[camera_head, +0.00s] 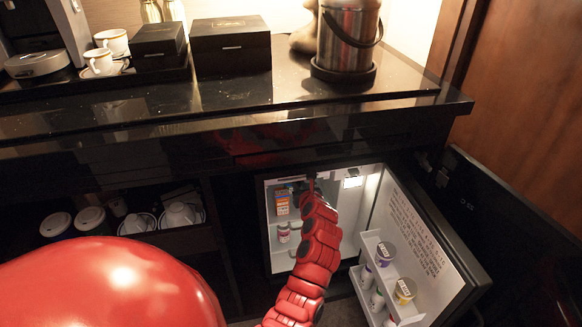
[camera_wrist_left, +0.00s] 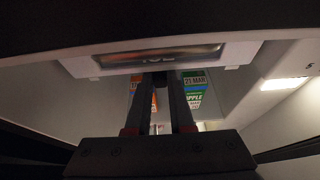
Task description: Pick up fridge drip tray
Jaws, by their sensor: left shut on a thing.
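The fridge drip tray (camera_wrist_left: 112,70) is a shallow white piece near the top of the fridge interior, seen across the left wrist view. A dark panel with partly hidden lettering shows within its outline. My left gripper (camera_wrist_left: 160,76) is shut on its near edge, with both dark fingers close together at its middle. In the head view my red left arm reaches into the open minibar fridge (camera_head: 345,235), and the gripper (camera_head: 302,184) is small and dark near the top of the opening. The tray is hard to make out there. My right gripper is not in view.
The open fridge door (camera_head: 415,235) stands at the right, with cups in its rack (camera_head: 365,285). Cartons (camera_head: 282,202) and a small can (camera_head: 283,232) stand inside, left of my arm. The dark counter (camera_head: 230,98) overhangs above. Cups (camera_head: 180,215) fill the left shelf.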

